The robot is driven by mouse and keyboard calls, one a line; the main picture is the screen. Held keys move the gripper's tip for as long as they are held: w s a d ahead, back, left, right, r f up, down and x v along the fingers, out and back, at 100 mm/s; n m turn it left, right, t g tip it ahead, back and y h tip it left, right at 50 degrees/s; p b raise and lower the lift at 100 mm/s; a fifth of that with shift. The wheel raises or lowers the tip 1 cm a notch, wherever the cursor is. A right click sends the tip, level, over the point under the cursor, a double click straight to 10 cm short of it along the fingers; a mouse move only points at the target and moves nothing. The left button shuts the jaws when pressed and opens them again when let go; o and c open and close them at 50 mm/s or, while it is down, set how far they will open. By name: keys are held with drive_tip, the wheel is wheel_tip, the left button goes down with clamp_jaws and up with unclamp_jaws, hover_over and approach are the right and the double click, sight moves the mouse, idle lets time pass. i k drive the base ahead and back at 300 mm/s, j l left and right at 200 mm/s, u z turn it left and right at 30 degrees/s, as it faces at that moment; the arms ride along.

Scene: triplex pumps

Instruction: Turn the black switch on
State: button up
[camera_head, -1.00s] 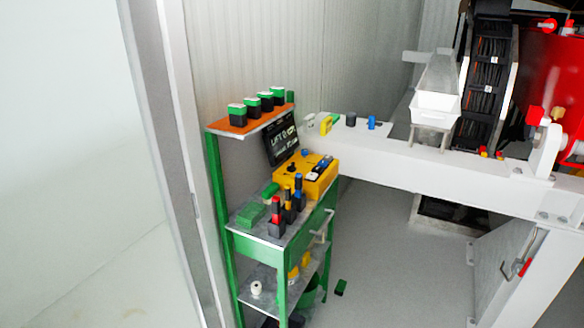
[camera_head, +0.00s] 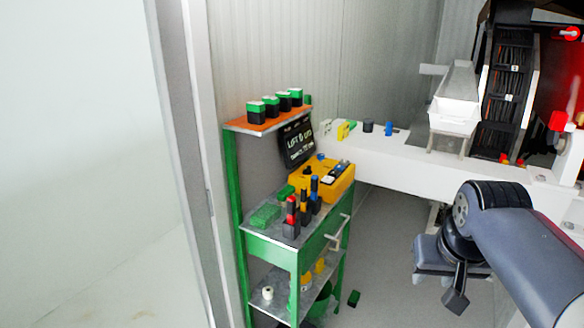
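A yellow control box (camera_head: 334,187) with small dark and blue controls on top sits on the green cart's upper shelf. I cannot tell which control is the black switch; details are too small. Three upright black-based pieces with red (camera_head: 291,210), yellow (camera_head: 302,197) and blue (camera_head: 314,188) tops stand in front of the box. A short black cylinder (camera_head: 367,125) stands on the white beam behind. My gripper (camera_head: 438,272) is at the lower right, well right of the cart and apart from everything on it. Its finger opening is not clear.
The green cart (camera_head: 268,246) has a drawer handle and lower shelves with small items. An orange shelf (camera_head: 270,124) above holds several green-black blocks. A dark sign (camera_head: 298,142) stands behind the box. A white beam (camera_head: 420,163) runs right. Grey floor between cart and arm is mostly clear.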

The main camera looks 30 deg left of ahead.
sight(307, 172)
drive_tip(key=i+u, duration=0.15)
drive_tip(key=u, duration=0.3)
drive_tip(key=i+u, duration=0.2)
drive_tip(key=u, duration=0.2)
drive_tip(key=i+l+u, duration=0.15)
drive_tip(key=u, duration=0.3)
drive_tip(key=i+l+u, duration=0.15)
drive_tip(key=u, duration=0.25)
drive_tip(key=i+l+u, duration=0.2)
drive_tip(key=i+l, duration=0.15)
drive_tip(key=l, duration=0.3)
drive_tip(key=i+l+u, duration=0.1)
drive_tip(key=l, duration=0.25)
drive_tip(key=i+l+u, duration=0.1)
drive_tip(key=l, duration=0.3)
drive_tip(key=i+l+u, duration=0.1)
drive_tip(key=i+l, duration=0.15)
drive_tip(key=i+l+u, duration=0.1)
drive_tip(key=l, duration=0.4)
drive_tip(key=i+l, duration=0.1)
drive_tip(key=l, duration=0.25)
drive_tip(key=i+l, duration=0.15)
drive_tip(key=l, duration=0.2)
